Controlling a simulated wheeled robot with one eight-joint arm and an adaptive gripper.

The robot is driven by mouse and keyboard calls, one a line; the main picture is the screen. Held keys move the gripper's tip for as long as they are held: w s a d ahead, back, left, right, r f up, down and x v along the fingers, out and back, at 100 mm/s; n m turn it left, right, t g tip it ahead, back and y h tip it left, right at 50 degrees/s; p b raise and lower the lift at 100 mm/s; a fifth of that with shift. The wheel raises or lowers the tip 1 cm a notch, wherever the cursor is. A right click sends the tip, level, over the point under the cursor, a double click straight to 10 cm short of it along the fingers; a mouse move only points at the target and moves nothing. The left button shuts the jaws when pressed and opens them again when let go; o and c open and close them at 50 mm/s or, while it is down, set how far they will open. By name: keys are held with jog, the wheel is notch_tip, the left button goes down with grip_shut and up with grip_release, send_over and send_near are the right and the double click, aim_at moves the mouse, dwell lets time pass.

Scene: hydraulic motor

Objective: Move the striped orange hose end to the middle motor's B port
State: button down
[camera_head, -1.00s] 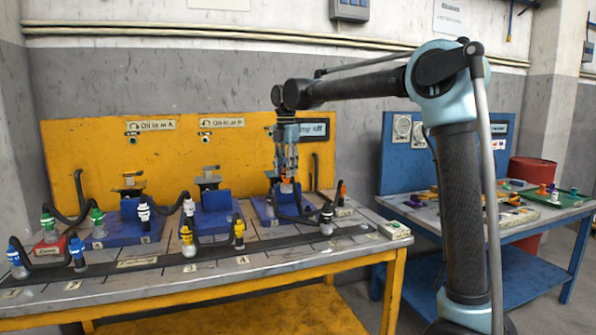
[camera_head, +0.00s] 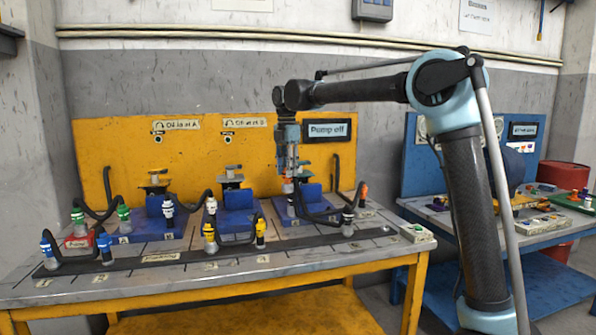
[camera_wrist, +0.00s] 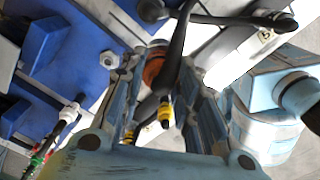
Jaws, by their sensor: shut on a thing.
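My gripper (camera_head: 290,179) is shut on an orange hose end (camera_wrist: 155,66), which shows between the fingers in the wrist view. Its stripes cannot be made out. In the head view the gripper hangs upright over the right motor's blue base, at the table's back right. A black hose hangs below it and runs right. The middle motor (camera_head: 236,196) is a blue block on a blue plate with a grey fitting on top, left of the gripper. Its B port marking is too small to read.
The left motor (camera_head: 158,207) stands farther left. Blue and green ends are at the left. A yellow back panel (camera_head: 120,140) rises behind.

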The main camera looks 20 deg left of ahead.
jog(key=s+a, duration=0.2)
jog(key=a, duration=1)
jog(key=shift+s+a, duration=0.35)
jog(key=shift+s, duration=0.05)
notch_tip(320, 180, down, 8)
dwell(0.7)
jog(key=shift+f, duration=0.3)
dwell(0.4)
jog(key=shift+f, duration=0.65)
jog(key=c, duration=1.1)
grip_release()
jog(key=shift+f, duration=0.1)
